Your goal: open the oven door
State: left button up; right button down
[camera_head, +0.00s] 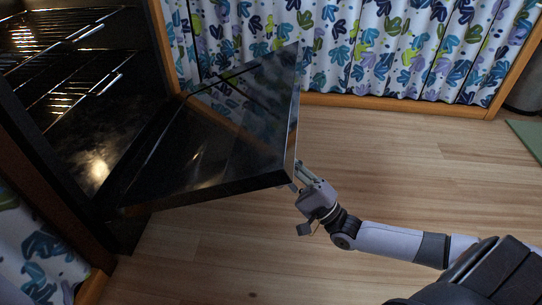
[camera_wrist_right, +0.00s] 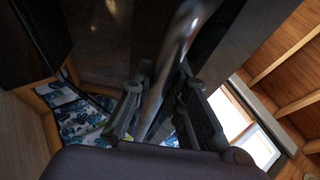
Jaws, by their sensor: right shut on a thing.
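The black oven (camera_head: 80,70) stands at the left in the head view, its inside with wire racks (camera_head: 70,45) in sight. Its door (camera_head: 215,135) is swung down and out, sloping over the floor with its glossy inner face up. My right gripper (camera_head: 302,177) is at the door's outer edge, near its front corner. In the right wrist view, a shiny metal bar handle (camera_wrist_right: 168,75) runs between the fingers of my right gripper (camera_wrist_right: 160,100), which are shut on it. In the head view the handle is hidden beneath the door edge. My left gripper is not in view.
Wooden floor (camera_head: 390,170) is open right of the door. A leaf-patterned curtain (camera_head: 400,45) in a wooden frame lies behind it. A green mat (camera_head: 527,138) and a dark round bin (camera_head: 526,92) are at the far right.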

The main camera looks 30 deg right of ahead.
notch_tip(320, 180, down, 6)
jog(key=s+d+b, duration=0.1)
jog(key=b, duration=0.1)
jog(key=shift+d+f+b, duration=0.15)
jog(key=shift+f+b, duration=0.1)
jog(key=shift+b, duration=0.05)
jog(key=c, duration=1.6)
grip_release()
jog(key=shift+w+r, duration=0.1)
jog(key=shift+o, duration=0.3)
jog(key=v, duration=1.2)
